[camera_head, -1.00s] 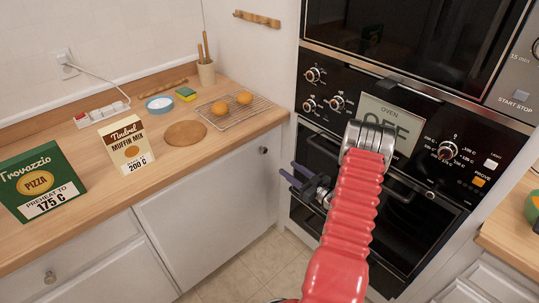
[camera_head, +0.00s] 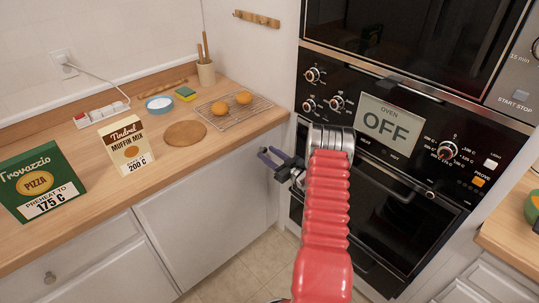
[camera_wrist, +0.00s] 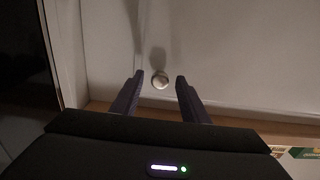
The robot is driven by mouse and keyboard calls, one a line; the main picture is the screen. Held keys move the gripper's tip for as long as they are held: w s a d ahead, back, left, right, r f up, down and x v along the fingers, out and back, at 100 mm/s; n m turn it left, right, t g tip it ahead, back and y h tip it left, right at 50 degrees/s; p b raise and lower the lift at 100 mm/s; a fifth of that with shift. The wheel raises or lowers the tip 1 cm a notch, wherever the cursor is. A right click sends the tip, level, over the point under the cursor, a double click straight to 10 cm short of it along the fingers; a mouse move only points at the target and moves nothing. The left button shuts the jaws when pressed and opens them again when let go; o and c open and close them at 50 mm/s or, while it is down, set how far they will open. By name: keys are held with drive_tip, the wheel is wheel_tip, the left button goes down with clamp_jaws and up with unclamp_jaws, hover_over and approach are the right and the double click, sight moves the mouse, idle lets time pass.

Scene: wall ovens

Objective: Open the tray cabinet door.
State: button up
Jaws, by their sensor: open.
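A white cabinet door (camera_head: 208,210) sits closed under the wooden counter, left of the oven; no label shows that it is the tray cabinet. Its round metal knob (camera_wrist: 160,81) shows in the wrist view, just beyond the gap between my fingertips and roughly centred. My gripper (camera_head: 268,155) is open and empty, with its purple fingers in front of the door's upper right corner. In the head view the gripper hides the knob. The fingers also show in the wrist view (camera_wrist: 160,78), one on each side of the knob, with no visible contact.
A black oven (camera_head: 380,190) with a bar handle is close to the right of my gripper. The counter (camera_head: 75,225) above the door holds a wire rack (camera_head: 233,110), a muffin mix box (camera_head: 127,145) and a pizza box (camera_head: 40,183). Tiled floor (camera_head: 245,265) is clear below.

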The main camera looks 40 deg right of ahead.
drive_tip(key=shift+w, duration=0.15)
drive_tip(key=shift+c, duration=0.2)
clamp_jaws()
idle(0.3)
